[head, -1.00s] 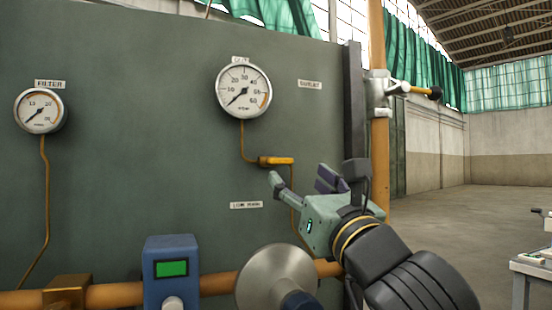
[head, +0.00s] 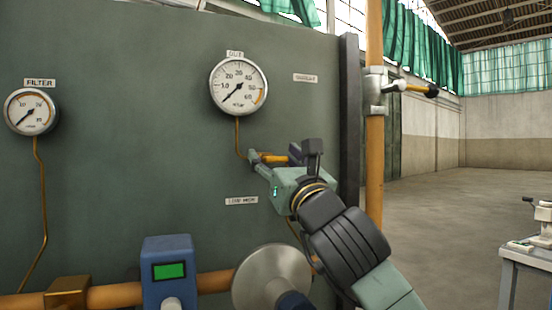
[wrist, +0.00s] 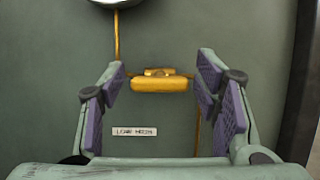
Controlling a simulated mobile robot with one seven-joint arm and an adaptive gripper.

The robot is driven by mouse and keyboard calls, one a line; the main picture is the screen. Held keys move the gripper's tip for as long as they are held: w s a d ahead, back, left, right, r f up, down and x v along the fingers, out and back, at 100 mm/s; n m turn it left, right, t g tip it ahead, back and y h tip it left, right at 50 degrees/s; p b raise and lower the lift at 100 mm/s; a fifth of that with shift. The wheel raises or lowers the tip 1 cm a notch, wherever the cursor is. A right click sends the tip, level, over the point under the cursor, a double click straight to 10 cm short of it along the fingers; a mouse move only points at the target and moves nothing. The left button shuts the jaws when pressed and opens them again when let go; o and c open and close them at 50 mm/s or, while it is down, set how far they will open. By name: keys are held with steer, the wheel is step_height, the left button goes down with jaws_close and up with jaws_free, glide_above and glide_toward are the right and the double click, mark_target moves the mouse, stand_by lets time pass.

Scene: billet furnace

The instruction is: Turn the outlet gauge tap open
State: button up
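The outlet gauge tap (wrist: 158,85) is a small brass tap with a horizontal yellow handle, on the thin pipe below the outlet gauge (head: 239,86). In the wrist view the handle lies crosswise between my two fingers, with a gap on each side. My gripper (wrist: 162,78) is open and empty, facing the panel. In the head view the tap (head: 271,158) shows between the fingertips of my gripper (head: 275,156), partly covered by them. I cannot tell how far the fingertips are from the panel. The gauge needle points to the lower left, near the low end.
The filter gauge (head: 31,111) is at the left of the green panel (head: 140,120). A blue box with a green display (head: 169,271) and a round metal disc (head: 271,277) sit along the orange pipe below. A vertical orange pipe with a valve (head: 376,90) stands right of the panel.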

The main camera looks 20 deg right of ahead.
steer(key=c, duration=1)
steer(key=shift+f+n+b, duration=0.1)
steer(key=shift+n+b, duration=0.25)
steer(key=shift+n, duration=0.15)
steer(key=n+y+b, duration=0.1)
steer(key=n+y, duration=0.1)
steer(key=n, duration=0.2)
steer(key=shift+y+b, duration=0.3)
steer(key=n+g+y, duration=0.1)
steer(key=n, duration=0.2)
steer(key=n+g+y, duration=0.1)
steer(key=n, duration=0.2)
steer(key=shift+r+y, duration=0.2)
steer(key=shift+y, duration=0.2)
steer(key=n+g+p, duration=0.1)
steer(key=n, duration=0.2)
steer(key=n+g+y+p, duration=0.1)
steer(key=n, duration=0.3)
steer(key=shift+y, duration=0.3)
steer(key=shift+f+n+g+p, duration=0.1)
steer(key=shift+n+g+p, duration=0.8)
steer(key=shift+n, duration=1.3)
